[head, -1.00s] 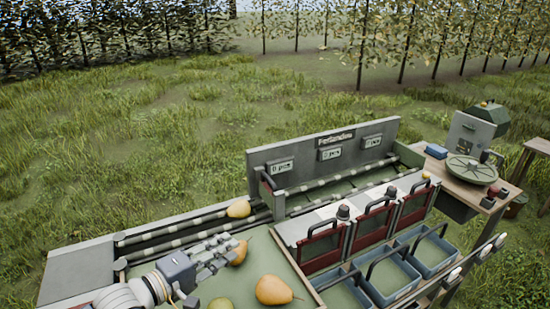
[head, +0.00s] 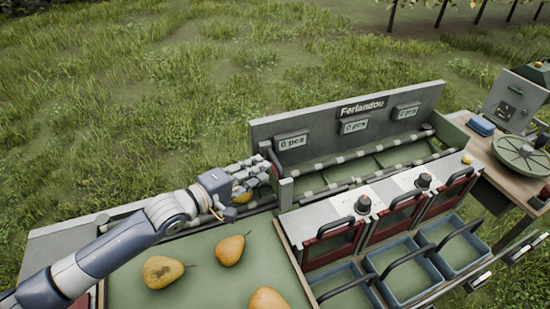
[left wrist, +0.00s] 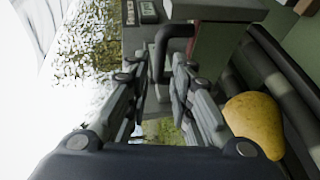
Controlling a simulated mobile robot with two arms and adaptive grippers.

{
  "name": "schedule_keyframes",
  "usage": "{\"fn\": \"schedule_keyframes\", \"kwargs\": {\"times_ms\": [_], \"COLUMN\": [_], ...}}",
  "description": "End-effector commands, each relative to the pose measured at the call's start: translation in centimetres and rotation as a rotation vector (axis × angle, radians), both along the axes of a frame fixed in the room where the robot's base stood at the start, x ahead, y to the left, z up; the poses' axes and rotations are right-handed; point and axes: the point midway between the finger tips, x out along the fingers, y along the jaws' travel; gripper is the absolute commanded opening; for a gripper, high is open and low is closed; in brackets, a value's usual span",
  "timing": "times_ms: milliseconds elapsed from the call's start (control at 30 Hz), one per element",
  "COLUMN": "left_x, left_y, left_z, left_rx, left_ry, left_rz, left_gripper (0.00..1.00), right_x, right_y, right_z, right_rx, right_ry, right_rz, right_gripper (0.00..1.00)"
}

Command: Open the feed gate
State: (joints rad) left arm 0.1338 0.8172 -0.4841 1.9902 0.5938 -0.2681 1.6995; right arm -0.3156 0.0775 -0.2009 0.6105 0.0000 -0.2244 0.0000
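The feed gate appears to be the grey upright plate (head: 285,192) at the entrance of the sorting lanes in the head view. In the left wrist view it seems to be the grey-green block (left wrist: 217,45) with a dark bent handle (left wrist: 163,48). My left gripper (head: 264,168) is over the feed channel, just left of the plate. In the left wrist view its fingers (left wrist: 158,85) are apart, with the handle at or just beyond the gap between the tips; contact cannot be told. My right gripper is not in view.
A pear (head: 240,196) lies in the channel under my left gripper, close beside a finger in the left wrist view (left wrist: 254,124). More pears (head: 230,250) lie on the green tray (head: 205,290). Red-framed gates (head: 330,243) and blue crates (head: 410,285) stand to the right.

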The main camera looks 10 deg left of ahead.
Motion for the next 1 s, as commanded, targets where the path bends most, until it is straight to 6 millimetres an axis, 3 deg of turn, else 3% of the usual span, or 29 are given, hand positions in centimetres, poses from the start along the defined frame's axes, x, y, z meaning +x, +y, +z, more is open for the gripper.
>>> {"fn": "schedule_keyframes", "kwargs": {"times_ms": [200,400,800,833,900,1000], "left_x": [3.1,4.9,5.5,5.5,5.5,5.5], "left_y": [-2.0,-3.2,-3.7,-3.7,-3.7,-3.7], "left_z": [-0.4,-1.0,-1.2,-1.2,-1.2,-1.2], "left_rx": [-0.001,0.000,0.001,0.001,0.001,0.001], "left_ry": [-0.002,0.000,0.000,0.000,0.000,0.000], "left_rz": [0.000,0.000,-0.001,-0.001,-0.001,-0.001], "left_gripper": [0.21,0.21,0.21,0.19,0.03,0.00], "right_x": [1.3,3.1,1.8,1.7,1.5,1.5], "right_y": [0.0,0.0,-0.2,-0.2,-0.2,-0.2], "right_z": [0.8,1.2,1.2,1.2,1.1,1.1], "right_rx": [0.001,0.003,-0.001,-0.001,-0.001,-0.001], "right_ry": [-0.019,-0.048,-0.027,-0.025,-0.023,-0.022], "right_rz": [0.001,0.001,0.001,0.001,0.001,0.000], "right_gripper": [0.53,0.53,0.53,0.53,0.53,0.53]}}
